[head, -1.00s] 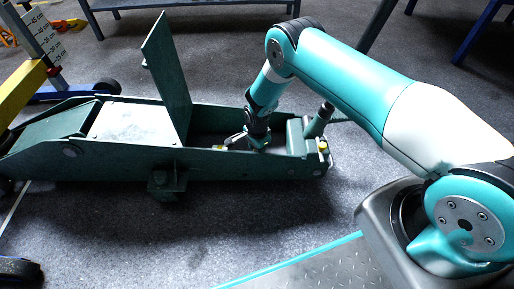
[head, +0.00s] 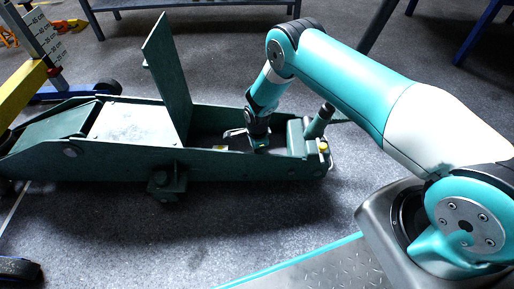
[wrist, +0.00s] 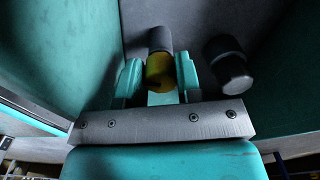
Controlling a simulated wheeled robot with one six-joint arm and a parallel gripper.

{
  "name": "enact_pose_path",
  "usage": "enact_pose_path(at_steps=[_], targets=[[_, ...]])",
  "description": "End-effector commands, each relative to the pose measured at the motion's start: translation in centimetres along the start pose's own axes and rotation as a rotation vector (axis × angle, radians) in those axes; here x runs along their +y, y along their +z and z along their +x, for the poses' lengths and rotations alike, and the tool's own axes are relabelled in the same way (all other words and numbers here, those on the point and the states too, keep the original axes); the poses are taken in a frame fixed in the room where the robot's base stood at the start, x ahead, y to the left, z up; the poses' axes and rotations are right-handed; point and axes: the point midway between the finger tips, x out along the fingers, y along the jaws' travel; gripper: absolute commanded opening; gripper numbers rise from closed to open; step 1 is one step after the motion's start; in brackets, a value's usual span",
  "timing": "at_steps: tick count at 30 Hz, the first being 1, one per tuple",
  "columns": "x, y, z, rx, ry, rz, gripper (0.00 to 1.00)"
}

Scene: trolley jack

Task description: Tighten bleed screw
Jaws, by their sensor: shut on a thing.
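The green trolley jack (head: 110,165) stands on the floor with its cover plate (head: 165,75) raised. My gripper (head: 258,146) reaches down into the open bay between the jack's side walls. In the wrist view my gripper (wrist: 159,74) has its two teal fingers closed on either side of a yellow, dark-topped cylinder (wrist: 158,70), which looks like the bleed screw. The lower part of the cylinder is partly hidden. In the head view my wrist and the jack wall hide this grip.
A separate black cylinder (wrist: 230,65) stands close to the right finger. Green walls flank the bay. The jack's handle socket (head: 319,121) rises just right of my gripper, near a small yellow cap (head: 323,147). A yellow and blue stand (head: 30,85) is at the left.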

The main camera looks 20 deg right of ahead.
Motion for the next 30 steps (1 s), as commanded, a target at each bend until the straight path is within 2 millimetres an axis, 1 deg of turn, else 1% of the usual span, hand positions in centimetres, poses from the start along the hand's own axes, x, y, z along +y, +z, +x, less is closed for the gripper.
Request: enact_pose_path(at_steps=[2, 3, 6, 14, 17, 20, 23, 30], targets=[[-0.2, 0.0, -0.2, 0.000, -0.004, 0.002, 0.09], [-0.2, 0.0, -0.2, 0.000, -0.004, 0.001, 0.37], [-0.2, 0.0, -0.2, 0.000, -0.003, 0.001, 0.58], [-0.1, 0.0, -0.1, 0.000, -0.001, -0.001, 0.58], [-0.1, 0.0, -0.7, 0.000, -0.002, -0.001, 0.58], [-0.1, 0.0, -2.2, 0.000, -0.002, -0.001, 0.58], [-0.1, 0.0, -4.5, 0.000, -0.003, -0.001, 0.58], [-0.1, 0.0, -10.8, 0.000, -0.003, 0.000, 0.58]])
